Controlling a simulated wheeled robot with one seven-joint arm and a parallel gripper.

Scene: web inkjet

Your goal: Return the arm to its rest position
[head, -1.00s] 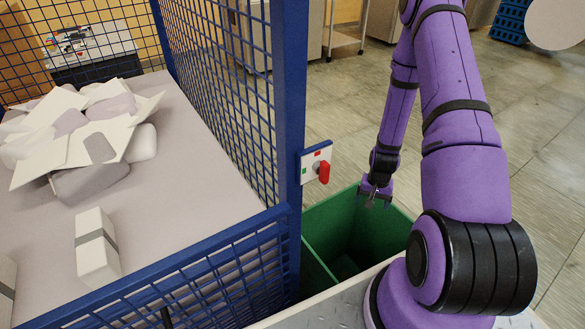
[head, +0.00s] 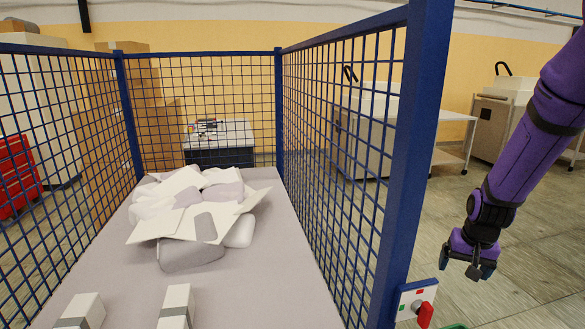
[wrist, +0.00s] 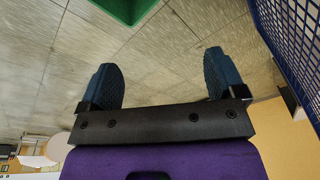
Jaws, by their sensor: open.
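My purple arm comes in at the right of the head view and hangs down outside the blue mesh cage. My gripper (head: 468,267) is at its lower end, right of the corner post, pointing down. In the wrist view my gripper (wrist: 162,85) shows its two blue fingers wide apart with nothing between them. Bare tiled floor shows beyond the fingers.
The blue mesh fence (head: 345,120) stands left of my arm, with a red-handled switch box (head: 413,300) on its post. Inside, white packages (head: 190,215) lie piled on a grey surface. A green bin (wrist: 125,8) is near the fingers. Open floor lies to the right.

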